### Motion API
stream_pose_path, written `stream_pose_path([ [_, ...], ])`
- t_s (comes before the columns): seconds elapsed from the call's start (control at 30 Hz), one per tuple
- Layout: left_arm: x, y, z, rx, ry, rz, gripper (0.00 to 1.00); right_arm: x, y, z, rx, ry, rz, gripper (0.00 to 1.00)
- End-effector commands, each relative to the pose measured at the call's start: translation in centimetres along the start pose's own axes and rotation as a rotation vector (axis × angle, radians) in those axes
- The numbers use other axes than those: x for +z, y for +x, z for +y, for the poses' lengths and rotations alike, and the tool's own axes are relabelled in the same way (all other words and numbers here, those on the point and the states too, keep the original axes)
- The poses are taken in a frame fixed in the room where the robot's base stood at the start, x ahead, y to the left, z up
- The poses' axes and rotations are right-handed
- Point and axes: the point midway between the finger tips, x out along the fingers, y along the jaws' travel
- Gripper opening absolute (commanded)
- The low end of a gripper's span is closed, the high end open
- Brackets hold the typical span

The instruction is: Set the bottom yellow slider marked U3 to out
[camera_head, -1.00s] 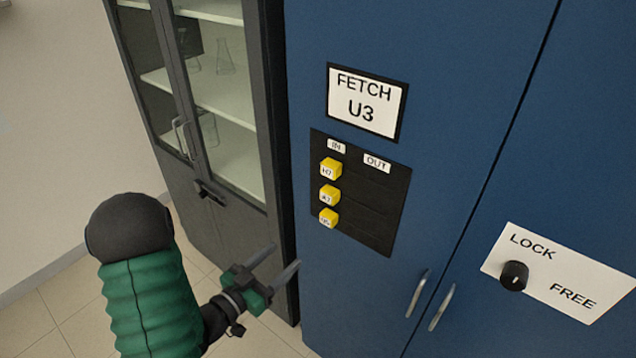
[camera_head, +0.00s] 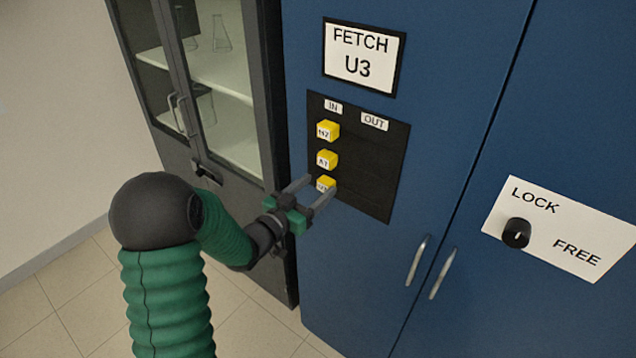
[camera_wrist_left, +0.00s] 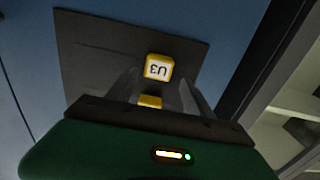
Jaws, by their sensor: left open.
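The bottom yellow slider marked U3 (camera_head: 325,184) sits at the left, IN side of the black panel (camera_head: 366,190), under two other yellow sliders. In the left wrist view the U3 slider (camera_wrist_left: 158,68) appears upside down, in front of and between the finger tips. My left gripper (camera_head: 318,187) is open, its fingers reaching toward the panel on either side of U3. I cannot tell whether they touch it. One finger partly covers U3 in the head view. My right gripper is not in view.
Above U3 are the middle slider (camera_head: 327,160) and the top slider (camera_head: 328,131). The IN label (camera_head: 333,107) and OUT label (camera_head: 374,122) head the panel. A FETCH U3 sign (camera_head: 362,57) hangs above. A lock knob (camera_head: 516,233) and door handles (camera_head: 417,261) are to the right.

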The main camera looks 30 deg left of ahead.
Motion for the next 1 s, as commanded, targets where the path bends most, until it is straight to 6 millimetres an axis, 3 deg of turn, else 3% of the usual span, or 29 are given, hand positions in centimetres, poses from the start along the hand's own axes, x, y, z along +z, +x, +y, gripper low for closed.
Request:
stream_pose_path([
  [0.13,0.0,1.7,-0.1,0.000,0.000,0.000,0.60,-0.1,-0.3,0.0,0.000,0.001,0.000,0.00],
  [0.43,0.2,1.9,-0.6,-0.002,-0.005,0.001,0.59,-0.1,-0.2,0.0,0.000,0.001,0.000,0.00],
  [0.87,0.1,2.0,-0.5,-0.004,-0.001,0.001,0.02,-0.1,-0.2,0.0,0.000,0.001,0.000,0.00],
  [1.0,0.1,2.0,-0.5,-0.003,-0.002,0.003,0.00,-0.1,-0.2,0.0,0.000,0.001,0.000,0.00],
])
